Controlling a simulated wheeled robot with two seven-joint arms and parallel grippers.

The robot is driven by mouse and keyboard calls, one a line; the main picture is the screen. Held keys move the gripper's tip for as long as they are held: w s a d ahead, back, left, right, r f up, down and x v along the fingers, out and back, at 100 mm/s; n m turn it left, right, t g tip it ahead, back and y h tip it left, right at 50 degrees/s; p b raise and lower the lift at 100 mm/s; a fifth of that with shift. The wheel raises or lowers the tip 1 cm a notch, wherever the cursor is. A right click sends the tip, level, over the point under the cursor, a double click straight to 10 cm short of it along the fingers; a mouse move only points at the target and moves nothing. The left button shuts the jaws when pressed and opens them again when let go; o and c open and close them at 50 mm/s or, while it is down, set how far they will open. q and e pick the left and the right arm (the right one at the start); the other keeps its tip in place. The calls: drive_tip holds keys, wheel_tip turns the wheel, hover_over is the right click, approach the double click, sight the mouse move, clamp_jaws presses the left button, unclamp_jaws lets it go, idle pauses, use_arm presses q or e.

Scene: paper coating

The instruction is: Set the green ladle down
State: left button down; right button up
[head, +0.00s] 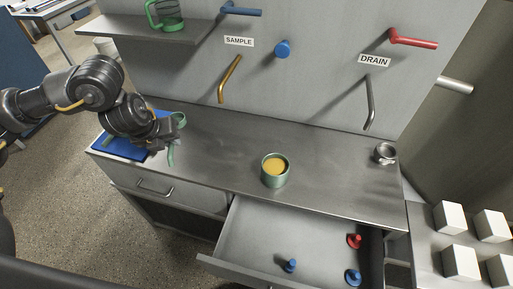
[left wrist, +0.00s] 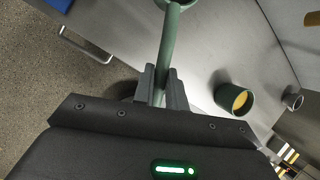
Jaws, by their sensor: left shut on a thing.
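My left gripper (head: 166,143) is over the left part of the metal counter, by the blue mat. It is shut on the handle of the green ladle (head: 171,156). In the left wrist view the ladle's handle (left wrist: 167,48) runs up between the fingers (left wrist: 160,85), with the round bowl at the top edge. In the head view the bowl shows beside the gripper near the blue mat (head: 122,149). I cannot tell whether the ladle touches the counter. My right gripper is not in view.
A green cup (head: 275,171) with yellow liquid stands mid-counter; it also shows in the left wrist view (left wrist: 232,100). A small metal cup (head: 385,153) is at the right. An open drawer (head: 250,235) holds red and blue pieces. White blocks (head: 460,262) are at the lower right.

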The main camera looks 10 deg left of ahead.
use_arm(q)
drive_tip(key=w+f, duration=0.1)
drive_tip(key=w, duration=0.2)
drive_tip(key=w+f+b, duration=0.1)
drive_tip(key=w+f, duration=0.1)
drive_tip(key=w, duration=0.1)
drive_tip(key=w+a+f+b, duration=0.1)
drive_tip(key=w+f, duration=0.1)
drive_tip(key=w, duration=0.1)
drive_tip(key=shift+w+a, duration=0.1)
drive_tip(key=shift+w, duration=0.05)
drive_tip(key=w+f, duration=0.2)
drive_tip(key=w+f+b, duration=0.1)
drive_tip(key=shift+w+a+f, duration=0.15)
drive_tip(key=shift+a+f, duration=0.1)
drive_tip(key=shift+f, duration=0.05)
drive_tip(key=shift+w+a+f, duration=0.1)
drive_tip(key=shift+w+f, duration=0.4)
drive_tip(key=shift+f, duration=0.1)
wheel_tip(320, 180, down, 3)
drive_tip(key=shift+w+f+p, duration=0.15)
drive_tip(key=shift+p, duration=0.2)
